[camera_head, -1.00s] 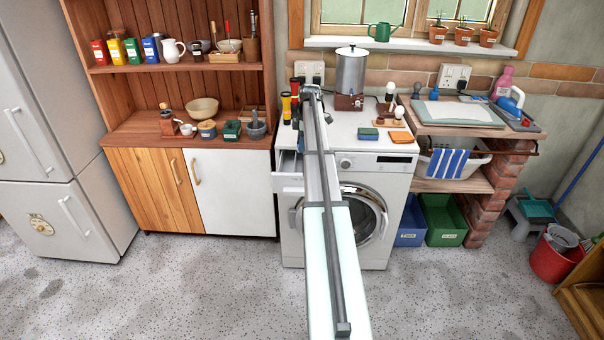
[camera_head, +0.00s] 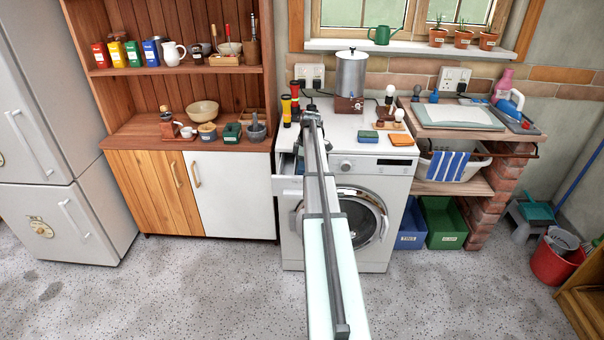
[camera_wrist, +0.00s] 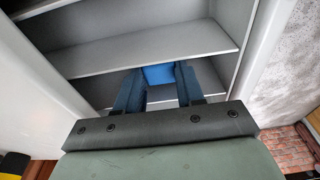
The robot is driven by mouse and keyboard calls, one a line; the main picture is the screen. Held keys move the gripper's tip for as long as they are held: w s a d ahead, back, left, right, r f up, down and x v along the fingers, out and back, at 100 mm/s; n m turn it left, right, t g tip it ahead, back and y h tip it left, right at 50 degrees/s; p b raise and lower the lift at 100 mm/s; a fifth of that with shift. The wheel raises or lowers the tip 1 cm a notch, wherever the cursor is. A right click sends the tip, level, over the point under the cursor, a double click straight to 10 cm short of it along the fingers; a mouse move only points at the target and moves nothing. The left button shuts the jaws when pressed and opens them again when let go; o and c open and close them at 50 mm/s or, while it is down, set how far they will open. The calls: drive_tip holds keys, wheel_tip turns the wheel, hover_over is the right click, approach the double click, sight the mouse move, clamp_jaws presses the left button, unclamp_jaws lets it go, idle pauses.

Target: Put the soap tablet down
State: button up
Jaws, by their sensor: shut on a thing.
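The soap tablet (camera_wrist: 158,74) is a blue block between the fingertips of my gripper (camera_wrist: 158,80) in the wrist view. My gripper is shut on it. The open grey drawer (camera_wrist: 150,53) lies beyond and below the fingers, with cross dividers making compartments. I cannot tell whether the tablet touches the drawer or which compartment it is over. In the head view the drawer (camera_head: 287,166) sticks out at the top left of the washing machine (camera_head: 385,172). My arm hides the fingers and tablet there.
The washing machine top holds a metal urn (camera_head: 351,74), a blue-and-green sponge (camera_head: 368,137) and an orange cloth (camera_head: 401,140). Black and yellow-red torches (camera_head: 290,105) stand at its back left. A white cupboard (camera_head: 230,195) is to the left. The floor in front is clear.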

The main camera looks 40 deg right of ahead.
drive_tip(key=shift+f, duration=1.55)
drive_tip(key=shift+f, duration=0.15)
drive_tip(key=o, duration=1)
drive_tip(key=r, duration=0.4)
drive_tip(key=s+d+r, duration=0.1)
drive_tip(key=r, duration=0.7)
drive_tip(key=shift+s+d+r, duration=0.1)
drive_tip(key=shift+s+d, duration=0.05)
